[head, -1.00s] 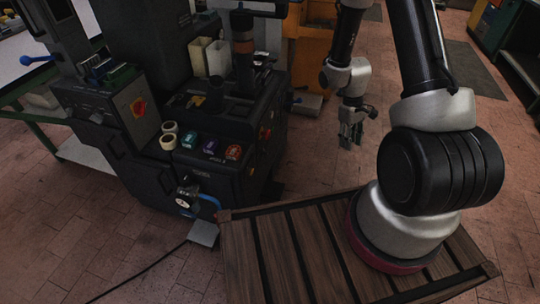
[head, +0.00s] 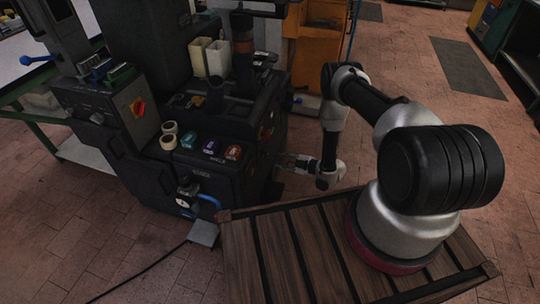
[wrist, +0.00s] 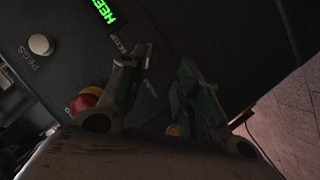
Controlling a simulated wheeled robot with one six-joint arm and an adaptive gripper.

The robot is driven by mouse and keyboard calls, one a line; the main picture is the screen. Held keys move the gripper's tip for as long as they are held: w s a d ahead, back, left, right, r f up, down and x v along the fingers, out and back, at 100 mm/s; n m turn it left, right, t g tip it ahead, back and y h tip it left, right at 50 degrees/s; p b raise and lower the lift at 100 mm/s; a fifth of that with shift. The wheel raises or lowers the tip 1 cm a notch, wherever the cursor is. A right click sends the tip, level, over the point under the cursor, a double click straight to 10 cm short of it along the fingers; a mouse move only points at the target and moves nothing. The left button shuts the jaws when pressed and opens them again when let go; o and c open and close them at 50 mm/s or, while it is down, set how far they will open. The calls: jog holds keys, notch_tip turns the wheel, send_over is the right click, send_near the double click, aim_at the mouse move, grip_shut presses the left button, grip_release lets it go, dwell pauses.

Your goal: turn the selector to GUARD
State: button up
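The dark press (head: 215,185) stands left of my arm. In the head view my gripper (head: 288,160) is level, pointing left at the press's right side. In the wrist view the fingers of my gripper (wrist: 163,62) stand apart, with dark panel visible between them. The left fingertip lies over a spot between a "SETUP" label and another partly readable label. I cannot make out the selector there; the left finger covers that area. The word GUARD is not readable. Contact with the panel cannot be told.
In the wrist view the panel carries a white button (wrist: 40,44) marked PEGS, a red button (wrist: 86,98) beside the left finger, and a green-lettered display (wrist: 104,10). In the head view, a slatted wooden platform (head: 275,255) lies under my arm. An orange cabinet (head: 310,45) stands behind.

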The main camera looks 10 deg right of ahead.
aim_at(266, 153)
jog(key=w+a, duration=0.5)
jog(key=w, duration=0.1)
jog(key=shift+f+n+t, duration=0.3)
jog(key=shift+f, duration=0.1)
jog(key=shift+a, duration=0.1)
grip_shut()
